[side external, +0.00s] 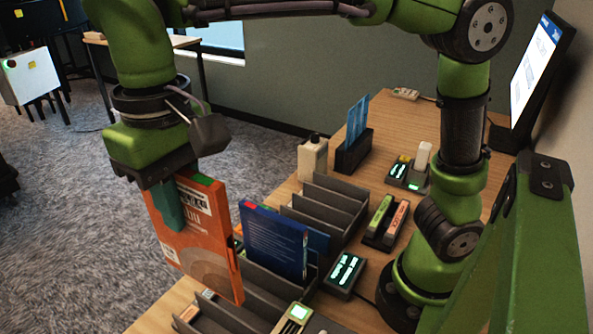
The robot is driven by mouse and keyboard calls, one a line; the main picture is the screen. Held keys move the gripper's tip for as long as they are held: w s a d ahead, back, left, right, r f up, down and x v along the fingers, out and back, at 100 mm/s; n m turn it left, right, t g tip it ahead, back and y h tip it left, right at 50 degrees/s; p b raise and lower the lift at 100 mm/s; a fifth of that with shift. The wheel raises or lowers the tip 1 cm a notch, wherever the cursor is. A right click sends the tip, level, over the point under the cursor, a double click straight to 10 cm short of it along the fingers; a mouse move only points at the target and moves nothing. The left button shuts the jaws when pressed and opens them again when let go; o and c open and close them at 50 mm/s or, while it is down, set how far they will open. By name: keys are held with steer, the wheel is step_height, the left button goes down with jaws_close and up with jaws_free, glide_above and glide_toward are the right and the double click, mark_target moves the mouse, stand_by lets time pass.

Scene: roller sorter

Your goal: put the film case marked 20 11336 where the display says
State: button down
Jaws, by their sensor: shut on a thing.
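My gripper (170,205) is shut on an orange film case (201,245) with a white label near its top. It holds the case upright and slightly tilted, at the left edge of the table beside the racks. The number on the label is too small to read. One teal finger shows on the case's near face; the other is hidden behind it. A monitor (534,70) stands at the far right, angled, its text unreadable. A small device (344,273) with a lit green display sits right of the racks; its text is also unreadable.
Another rack (235,314) lies in front. A white bottle (312,158), a holder with blue cards (354,150) and small devices (408,173) stand farther back. Bare table shows at the back.

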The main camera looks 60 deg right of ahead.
mark_target(189, 232)
step_height(189, 232, down, 18)
stand_by(0.9)
steer(key=shift+f, duration=0.65)
steer(key=c, duration=1)
jaws_free()
steer(key=shift+o, duration=0.2)
step_height(189, 232, up, 17)
steer(key=shift+f, duration=0.1)
